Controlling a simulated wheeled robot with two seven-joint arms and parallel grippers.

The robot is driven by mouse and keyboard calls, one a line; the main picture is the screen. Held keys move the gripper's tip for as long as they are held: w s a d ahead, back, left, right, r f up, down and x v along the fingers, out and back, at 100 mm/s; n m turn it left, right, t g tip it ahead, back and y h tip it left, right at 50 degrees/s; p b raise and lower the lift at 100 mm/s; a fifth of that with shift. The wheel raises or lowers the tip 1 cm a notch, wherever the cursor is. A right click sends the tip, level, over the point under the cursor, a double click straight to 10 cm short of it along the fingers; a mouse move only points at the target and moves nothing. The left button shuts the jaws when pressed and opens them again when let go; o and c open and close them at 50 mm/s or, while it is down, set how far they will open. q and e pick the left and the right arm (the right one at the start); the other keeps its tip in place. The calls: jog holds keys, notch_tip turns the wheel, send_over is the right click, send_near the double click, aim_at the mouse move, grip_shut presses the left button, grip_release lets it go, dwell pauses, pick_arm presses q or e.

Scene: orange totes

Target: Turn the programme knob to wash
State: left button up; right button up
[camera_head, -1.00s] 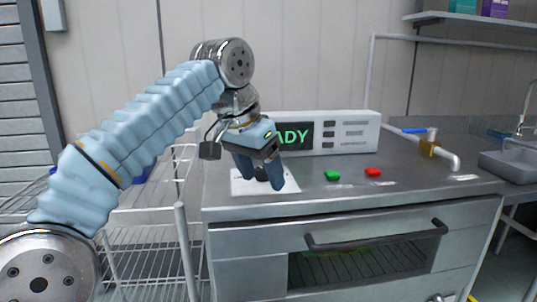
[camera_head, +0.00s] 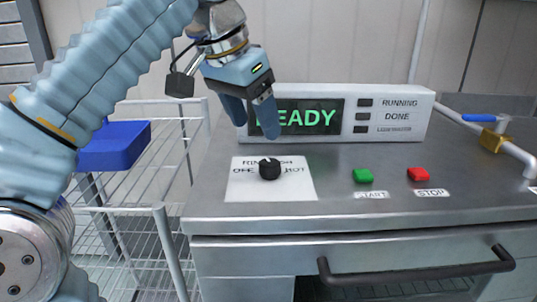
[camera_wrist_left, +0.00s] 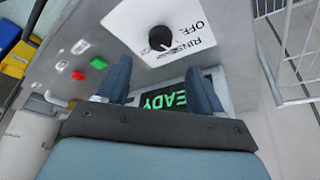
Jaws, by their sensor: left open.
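The black programme knob (camera_head: 269,169) stands on a white label plate (camera_head: 240,190) on the steel worktop. OFF, HOT and part of RINSE are legible; the knob hides part of the lettering. A small white mark on the knob points toward the back, roughly to the top lettering. My left gripper (camera_head: 253,118) is open and empty, above and behind the knob, apart from it, in front of the display. The left wrist view shows the open fingers (camera_wrist_left: 160,88) with the knob (camera_wrist_left: 161,38) beyond them. My right gripper is out of view.
The display box (camera_head: 392,112) reads READY; its RUNNING and DONE lamps look dark. A green START button (camera_head: 363,176) and a red STOP button (camera_head: 418,174) sit right of the plate. A blue bin (camera_head: 112,147) stands on the wire rack at left. An oven handle (camera_head: 415,275) juts out below.

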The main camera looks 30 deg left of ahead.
aim_at(270, 162)
pick_arm(q)
jog(key=b+x, duration=0.1)
jog(key=x, duration=0.8)
jog(key=shift+c, duration=0.3)
jog(key=c, duration=1)
